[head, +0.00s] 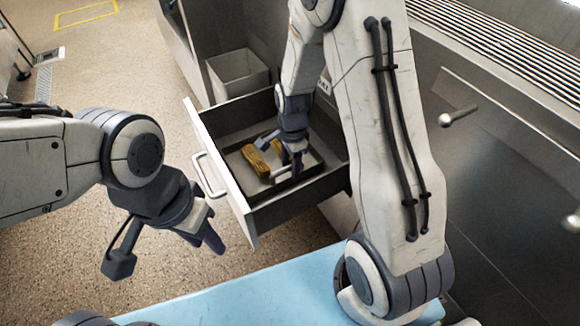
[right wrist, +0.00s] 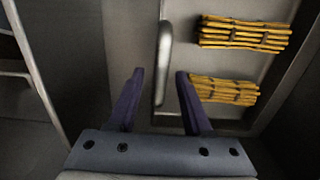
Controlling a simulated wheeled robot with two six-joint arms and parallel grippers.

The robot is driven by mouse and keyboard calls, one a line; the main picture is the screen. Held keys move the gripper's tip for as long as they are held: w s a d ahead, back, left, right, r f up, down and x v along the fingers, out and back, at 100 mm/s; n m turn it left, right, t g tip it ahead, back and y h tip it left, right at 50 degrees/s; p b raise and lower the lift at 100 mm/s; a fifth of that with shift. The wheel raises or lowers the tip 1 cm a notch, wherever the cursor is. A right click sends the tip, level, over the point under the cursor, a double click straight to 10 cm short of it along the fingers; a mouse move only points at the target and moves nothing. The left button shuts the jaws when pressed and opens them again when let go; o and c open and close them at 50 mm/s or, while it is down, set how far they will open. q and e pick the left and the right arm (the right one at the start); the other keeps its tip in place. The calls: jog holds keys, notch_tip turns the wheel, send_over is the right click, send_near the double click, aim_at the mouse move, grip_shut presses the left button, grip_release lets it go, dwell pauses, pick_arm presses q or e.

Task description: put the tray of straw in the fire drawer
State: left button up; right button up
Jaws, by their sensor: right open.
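The fire drawer (head: 226,186) is pulled open, with its pale front facing left. The dark tray (right wrist: 205,62) lies inside it, apparently on the drawer floor. Yellow straw bundles (head: 257,161) lie on the tray; two bundles also show in the right wrist view (right wrist: 243,33). My right gripper (head: 292,160) reaches down into the drawer over the tray. Its fingers (right wrist: 157,98) are open, with the tray's grey handle (right wrist: 163,62) showing between and beyond them; contact cannot be told. My left gripper (head: 203,240) hangs outside, left of the drawer front; its finger gap is unclear.
The drawer's pull handle (head: 207,176) sticks out to the left. An open pale bin (head: 238,73) stands behind the drawer. A light blue surface (head: 255,295) lies in front. A dark cabinet front with knobs (head: 458,115) is at right.

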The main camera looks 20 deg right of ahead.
notch_tip(320, 180, up, 11)
jog(key=p, duration=0.5)
jog(key=s+a+r+n, duration=0.7)
jog(key=s+a+n, duration=0.1)
jog(key=a+n, duration=0.15)
jog(key=s+a+r+n, duration=0.1)
jog(key=s+r+n, duration=0.1)
jog(key=s+n, duration=0.5)
jog(key=s+a+r+n, duration=0.2)
jog(key=s+n, duration=0.4)
jog(key=shift+s+r+n+y, duration=0.15)
jog(key=shift+s+n+y, duration=0.15)
jog(key=shift+s+n, duration=0.05)
notch_tip(320, 180, up, 31)
jog(key=p, duration=3)
jog(key=shift+r+p, duration=0.15)
jog(key=shift+p, duration=0.25)
